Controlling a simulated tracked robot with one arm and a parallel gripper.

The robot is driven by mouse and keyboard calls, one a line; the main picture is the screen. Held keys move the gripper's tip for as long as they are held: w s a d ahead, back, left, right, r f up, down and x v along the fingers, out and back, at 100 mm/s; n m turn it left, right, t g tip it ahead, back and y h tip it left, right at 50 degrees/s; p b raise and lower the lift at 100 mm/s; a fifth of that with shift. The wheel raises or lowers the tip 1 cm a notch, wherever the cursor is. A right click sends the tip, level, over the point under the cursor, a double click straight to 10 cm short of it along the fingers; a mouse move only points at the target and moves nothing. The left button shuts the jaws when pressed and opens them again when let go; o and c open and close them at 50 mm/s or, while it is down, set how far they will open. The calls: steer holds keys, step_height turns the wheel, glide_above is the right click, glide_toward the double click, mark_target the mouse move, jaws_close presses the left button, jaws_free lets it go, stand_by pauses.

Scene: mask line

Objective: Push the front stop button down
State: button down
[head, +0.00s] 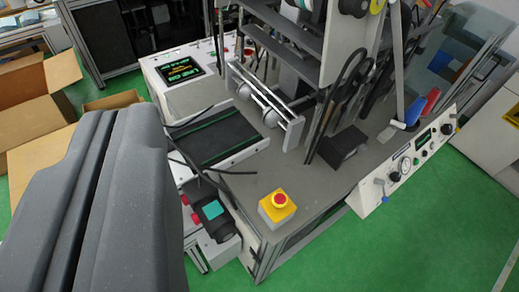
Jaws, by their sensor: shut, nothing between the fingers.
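The front stop button is a red mushroom button (279,199) on a yellow-topped box (277,212). It sits at the near corner of the machine's grey table top (240,185), right of centre in the head view. My gripper (112,112) is large and dark grey at the left of the view. Its fingers lie together, shut and empty. It appears to the left of the button and apart from it. The button's top and the front of its box show clearly; nothing covers them.
A dark conveyor belt (215,137) lies behind the button, and a dark motor (213,216) hangs off the table's left edge. A control panel (405,160) runs along the right edge. Tall machine frames stand behind. Open cardboard boxes (38,100) are at left. Green floor is clear at lower right.

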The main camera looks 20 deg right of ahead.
steer(key=w+d+f+n+g, duration=0.1)
steer(key=w+d+f, duration=0.3)
steer(key=f, duration=0.3)
steer(key=w+d+f+n+g+y+b, duration=0.1)
steer(key=w+d+f+g, duration=0.1)
steer(key=w+d+f, duration=0.3)
steer(key=w+d+f+g, duration=0.1)
steer(key=w+d+f, duration=0.15)
steer(key=f, duration=0.55)
steer(key=d+f+g, duration=0.1)
steer(key=d+f, duration=0.2)
steer(key=f, duration=0.4)
steer(key=w+d+f+n+g+y, duration=0.1)
steer(key=d+f, duration=0.3)
steer(key=f, duration=0.3)
steer(key=w+d+f+n+g+y+b, duration=0.1)
steer(key=d+f, duration=0.2)
steer(key=f, duration=0.3)
steer(key=shift+w+d+f, duration=0.25)
steer(key=shift+d+f, duration=0.15)
glide_above(275, 194)
steer(key=s+d, duration=0.1)
steer(key=s, duration=0.2)
step_height(275, 194, down, 7)
steer(key=shift+f, duration=0.1)
step_height(275, 194, down, 3)
steer(key=shift+s+f, duration=0.1)
steer(key=shift+f, duration=0.35)
